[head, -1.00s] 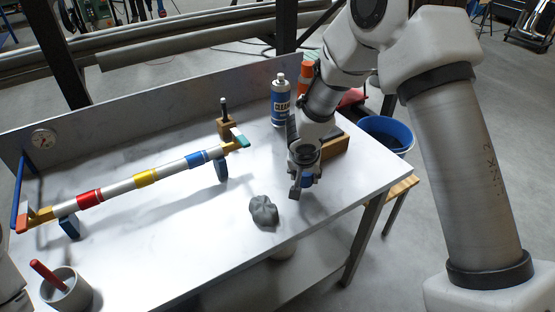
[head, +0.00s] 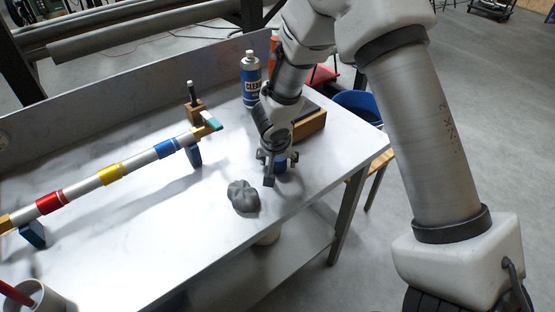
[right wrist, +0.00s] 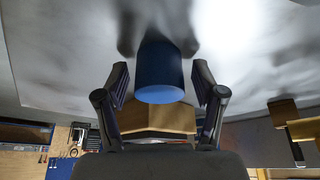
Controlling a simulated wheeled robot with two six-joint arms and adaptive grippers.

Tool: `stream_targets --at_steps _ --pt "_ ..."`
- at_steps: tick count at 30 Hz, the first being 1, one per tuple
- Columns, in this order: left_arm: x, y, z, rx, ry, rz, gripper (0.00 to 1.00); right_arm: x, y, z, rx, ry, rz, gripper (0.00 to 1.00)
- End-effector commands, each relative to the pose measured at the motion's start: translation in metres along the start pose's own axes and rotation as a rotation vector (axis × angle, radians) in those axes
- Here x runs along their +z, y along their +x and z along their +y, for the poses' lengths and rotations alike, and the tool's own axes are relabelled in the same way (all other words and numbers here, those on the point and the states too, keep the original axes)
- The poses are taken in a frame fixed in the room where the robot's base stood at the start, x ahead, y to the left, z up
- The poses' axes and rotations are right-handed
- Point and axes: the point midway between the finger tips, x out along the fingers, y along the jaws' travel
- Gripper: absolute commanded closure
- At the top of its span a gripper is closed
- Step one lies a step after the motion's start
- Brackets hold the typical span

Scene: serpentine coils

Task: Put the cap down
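The blue cap (head: 280,168) is at the right part of the white table, below my right gripper (head: 278,170). In the right wrist view the cap (right wrist: 160,75) sits between the two fingers of the right gripper (right wrist: 161,80), with a visible gap on each side. The right gripper is open around it and does not appear to touch it. The cap appears to rest on the table top; its far end is hard to see. The left gripper is not in view.
A grey lump (head: 243,196) lies just left of the right gripper. A banded rod (head: 110,173) spans the left side. The table's front edge is near.

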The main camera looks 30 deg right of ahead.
Motion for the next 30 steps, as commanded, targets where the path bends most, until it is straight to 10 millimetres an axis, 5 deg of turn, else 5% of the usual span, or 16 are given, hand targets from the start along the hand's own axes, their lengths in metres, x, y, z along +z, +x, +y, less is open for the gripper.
stream_targets --at_steps 12,24,30 --pt "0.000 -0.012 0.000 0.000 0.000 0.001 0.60 -0.004 -0.011 0.000 0.000 -0.001 0.001 0.27" --pt "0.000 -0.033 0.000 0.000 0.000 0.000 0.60 -0.004 -0.109 0.000 0.000 0.000 0.002 0.27" --pt "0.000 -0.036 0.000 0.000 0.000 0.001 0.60 -0.002 -0.125 0.000 0.001 0.000 0.000 0.27"
